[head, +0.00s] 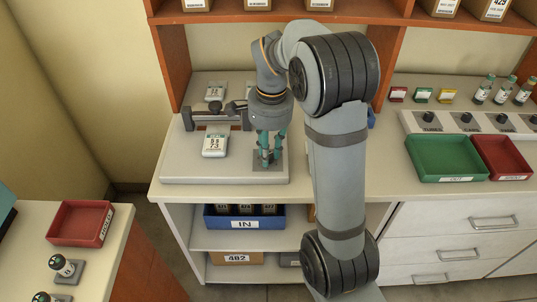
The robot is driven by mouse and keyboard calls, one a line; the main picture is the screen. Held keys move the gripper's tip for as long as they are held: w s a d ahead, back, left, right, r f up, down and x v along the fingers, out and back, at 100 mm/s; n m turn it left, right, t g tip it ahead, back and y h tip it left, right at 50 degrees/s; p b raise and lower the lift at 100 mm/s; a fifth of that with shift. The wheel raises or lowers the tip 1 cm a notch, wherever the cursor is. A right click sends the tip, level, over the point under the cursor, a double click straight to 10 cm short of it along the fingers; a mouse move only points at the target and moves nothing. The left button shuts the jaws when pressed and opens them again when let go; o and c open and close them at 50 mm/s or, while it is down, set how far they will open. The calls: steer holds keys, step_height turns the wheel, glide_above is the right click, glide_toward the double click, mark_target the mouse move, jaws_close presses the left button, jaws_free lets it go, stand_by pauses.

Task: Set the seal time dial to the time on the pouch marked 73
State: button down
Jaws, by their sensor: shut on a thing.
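The sealer (185,167) is a pale flat base with a grey sealing bar (207,115) on the counter. A white pouch (214,146) lies on it in front of the bar; its label seems to read 73, and the smaller print is too small to read. My gripper (267,160) points down at the sealer's front right, with its teal fingers shut on the seal time dial over a grey dial plate (281,166). The fingers hide most of the dial, so its setting cannot be read.
Another pouch (215,92) lies behind the bar. A green tray (448,178) and a red tray (516,176) stand at right, near small bottles. A blue IN bin (271,222) sits on the shelf below. A red tray (62,222) is on the left counter.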

steer(key=shift+s+a+f+m+b, duration=0.1)
steer(key=shift+m+b, duration=0.25)
steer(key=shift+m, duration=0.4)
steer(key=shift+s+a+m+b, duration=0.1)
steer(key=shift+m+b, duration=0.2)
steer(key=shift+m, duration=0.45)
steer(key=c, duration=1.5)
jaws_free()
steer(key=shift+w, duration=0.1)
steer(key=shift+o, duration=0.2)
step_height(320, 180, up, 12)
steer(key=shift+s+d, duration=0.2)
steer(key=shift+s, duration=0.05)
